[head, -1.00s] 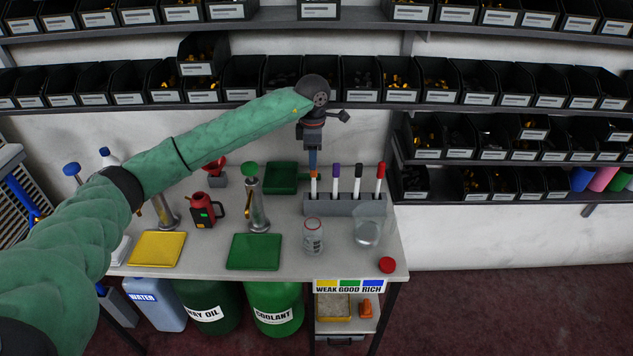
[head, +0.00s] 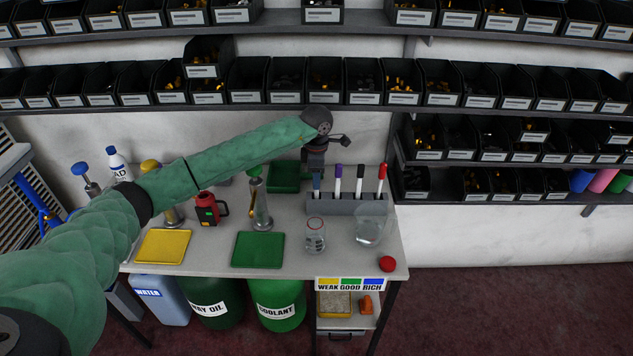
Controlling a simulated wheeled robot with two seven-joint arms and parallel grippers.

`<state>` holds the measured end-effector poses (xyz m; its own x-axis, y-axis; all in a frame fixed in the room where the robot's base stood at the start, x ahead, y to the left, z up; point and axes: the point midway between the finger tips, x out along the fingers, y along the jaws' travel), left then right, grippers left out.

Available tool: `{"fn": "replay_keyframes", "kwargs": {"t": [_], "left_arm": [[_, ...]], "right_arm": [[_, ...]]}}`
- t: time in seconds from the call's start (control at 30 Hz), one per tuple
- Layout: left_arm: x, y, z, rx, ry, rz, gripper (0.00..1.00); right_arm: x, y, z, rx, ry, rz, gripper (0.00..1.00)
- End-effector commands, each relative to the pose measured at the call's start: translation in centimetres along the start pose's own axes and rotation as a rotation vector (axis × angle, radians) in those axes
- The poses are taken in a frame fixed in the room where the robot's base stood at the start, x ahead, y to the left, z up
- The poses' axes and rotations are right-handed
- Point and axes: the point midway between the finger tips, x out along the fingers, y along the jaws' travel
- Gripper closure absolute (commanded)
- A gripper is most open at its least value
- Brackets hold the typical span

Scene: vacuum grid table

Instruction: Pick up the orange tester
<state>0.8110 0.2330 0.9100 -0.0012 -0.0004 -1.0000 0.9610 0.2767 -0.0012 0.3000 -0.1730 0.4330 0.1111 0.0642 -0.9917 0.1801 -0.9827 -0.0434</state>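A grey rack (head: 347,207) stands at the back right of the table. It holds upright white testers with coloured caps: a purple one (head: 337,184), a black one (head: 359,183) and a red one (head: 381,183). My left gripper (head: 316,187) points down at the rack's left end, where the orange-capped tester stands. The gripper now hides that tester's cap and most of its body. I cannot tell whether the fingers are open or closed around it. My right gripper is not in view.
A glass jar (head: 315,236) and a clear beaker (head: 371,228) stand in front of the rack. A green pad (head: 258,250) and a yellow pad (head: 163,246) lie left. A red cap (head: 387,264) is at the right edge. An orange object (head: 366,304) lies on the lower shelf.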

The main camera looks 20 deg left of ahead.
Motion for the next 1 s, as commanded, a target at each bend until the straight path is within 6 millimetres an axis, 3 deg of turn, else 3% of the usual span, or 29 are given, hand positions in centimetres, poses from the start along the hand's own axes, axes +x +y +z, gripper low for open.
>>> {"fn": "replay_keyframes", "kwargs": {"t": [0.3,0.5,1.0], "left_arm": [[0.26,0.02,0.00,0.000,0.000,0.001,0.62],[0.24,0.01,0.00,0.000,0.000,0.000,1.00],[-0.68,0.25,-0.22,-0.001,0.000,0.001,1.00]], "right_arm": [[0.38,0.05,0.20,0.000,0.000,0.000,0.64],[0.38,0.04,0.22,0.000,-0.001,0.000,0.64],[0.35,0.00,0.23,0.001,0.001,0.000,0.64]]}}
